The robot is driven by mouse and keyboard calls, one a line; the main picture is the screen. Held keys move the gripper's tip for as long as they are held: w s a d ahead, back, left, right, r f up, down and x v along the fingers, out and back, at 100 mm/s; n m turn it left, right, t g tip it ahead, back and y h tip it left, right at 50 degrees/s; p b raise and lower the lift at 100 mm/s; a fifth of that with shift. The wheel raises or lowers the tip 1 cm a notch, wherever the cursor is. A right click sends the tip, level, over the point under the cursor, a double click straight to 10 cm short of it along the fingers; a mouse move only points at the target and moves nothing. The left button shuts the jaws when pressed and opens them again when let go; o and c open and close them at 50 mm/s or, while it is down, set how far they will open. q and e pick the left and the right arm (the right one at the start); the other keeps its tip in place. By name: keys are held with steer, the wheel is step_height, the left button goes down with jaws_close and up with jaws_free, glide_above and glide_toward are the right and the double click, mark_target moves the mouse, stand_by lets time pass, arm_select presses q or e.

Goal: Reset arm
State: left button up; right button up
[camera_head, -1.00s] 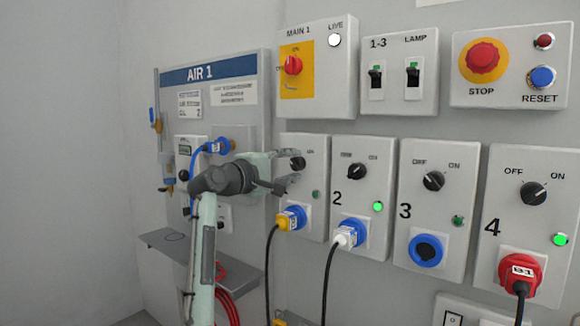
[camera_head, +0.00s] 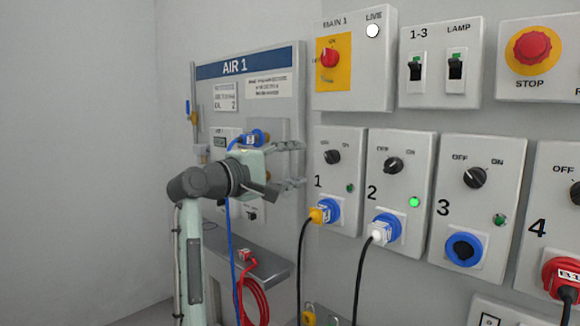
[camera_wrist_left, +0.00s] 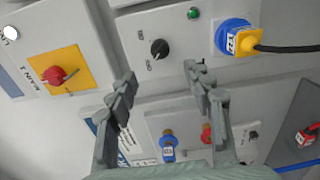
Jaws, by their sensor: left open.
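My left gripper (camera_head: 297,165) is open and empty. In the head view it is in front of the right edge of the AIR 1 board (camera_head: 262,110), just left of station panel 1 (camera_head: 346,150). In the left wrist view the two fingers (camera_wrist_left: 160,75) stand apart with nothing between them. Beyond them is panel 1's black knob (camera_wrist_left: 160,48); I see no contact with it. The knob also shows uncovered in the head view (camera_head: 332,157). The gripper and forearm hide part of the AIR 1 board. My right gripper is not in view.
Plugs sit in sockets on panel 1 (yellow (camera_head: 320,215)), panel 2 (white (camera_head: 380,236)) and panel 4 (red (camera_head: 563,275)), with hanging cables. A blue hose (camera_head: 231,245) hangs by my arm. A grey shelf (camera_head: 275,265) juts out below. Left is bare wall.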

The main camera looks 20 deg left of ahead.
arm_select(q)
steer(key=shift+s+a, duration=0.25)
steer(key=shift+s, duration=0.45)
step_height(320, 180, down, 14)
steer(key=w+m+g+y, duration=0.1)
steer(key=w+g+y, duration=0.1)
steer(key=s+f+m+g+y, duration=0.2)
steer(key=s+f+m+g, duration=0.15)
steer(key=f, duration=1.25)
steer(key=s+f+m+g+y, duration=0.1)
steer(key=s+f+m+g, duration=0.2)
steer(key=f, duration=1.4)
steer(key=s+f+m+g+y, duration=0.1)
steer(key=s+f+m+g, duration=0.2)
steer(key=s+f, duration=1.1)
steer(key=s+f+m+g+y, duration=0.1)
steer(key=s+f+m+g, duration=0.2)
steer(key=s+f, duration=1.1)
steer(key=s+m, duration=0.2)
steer(key=s, duration=0.3)
steer(key=shift+s+a+m+y, duration=0.15)
steer(key=shift+a+m+y, duration=0.1)
steer(key=shift+m+y, duration=0.1)
